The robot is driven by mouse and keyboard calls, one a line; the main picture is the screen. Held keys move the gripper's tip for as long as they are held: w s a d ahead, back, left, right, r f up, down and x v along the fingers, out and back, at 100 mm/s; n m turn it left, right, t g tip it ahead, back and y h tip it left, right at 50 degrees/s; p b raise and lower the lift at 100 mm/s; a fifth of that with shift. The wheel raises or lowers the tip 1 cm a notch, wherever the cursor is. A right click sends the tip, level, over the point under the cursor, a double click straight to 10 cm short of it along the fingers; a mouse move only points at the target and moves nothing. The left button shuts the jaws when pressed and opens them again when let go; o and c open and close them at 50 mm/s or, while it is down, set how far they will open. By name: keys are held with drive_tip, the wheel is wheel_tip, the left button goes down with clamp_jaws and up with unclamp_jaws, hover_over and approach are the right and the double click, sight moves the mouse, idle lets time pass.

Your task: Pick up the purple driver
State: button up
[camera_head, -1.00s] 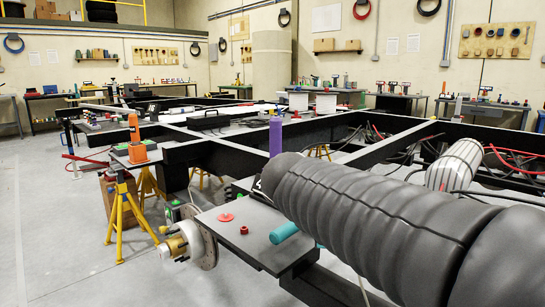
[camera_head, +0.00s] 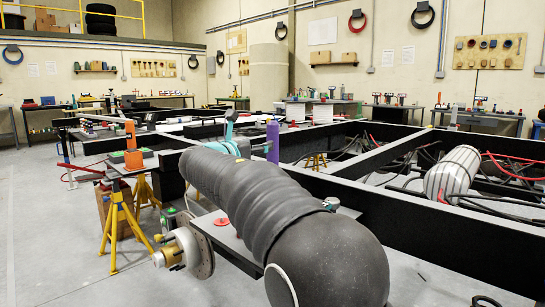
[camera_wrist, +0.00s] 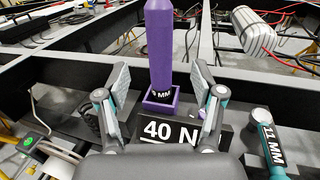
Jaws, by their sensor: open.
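The purple driver (camera_wrist: 159,45) stands upright in a square purple holder (camera_wrist: 160,103) in the wrist view. It also shows in the head view as a purple cylinder (camera_head: 273,142), just right of my gripper (camera_head: 231,130). In the wrist view my gripper (camera_wrist: 163,75) is open, with one finger on each side of the driver in the picture. The fingers are apart from the driver, and nothing is between them in their grasp. How far the driver lies in front of the fingertips is hard to tell.
A black "40 N" label (camera_wrist: 170,131) lies before the holder. A teal "11 MM" tool (camera_wrist: 267,140) is at the right. Black chassis beams (camera_head: 350,195) run behind. An orange tool (camera_head: 130,135) stands at left in the head view.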

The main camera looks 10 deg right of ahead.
sight(270, 137)
drive_tip(key=shift+r+x, duration=0.1)
drive_tip(key=shift+x, duration=2.3)
drive_tip(key=shift+r+x, duration=0.15)
drive_tip(key=shift+x, duration=2.2)
drive_tip(key=shift+r, duration=0.15)
clamp_jaws()
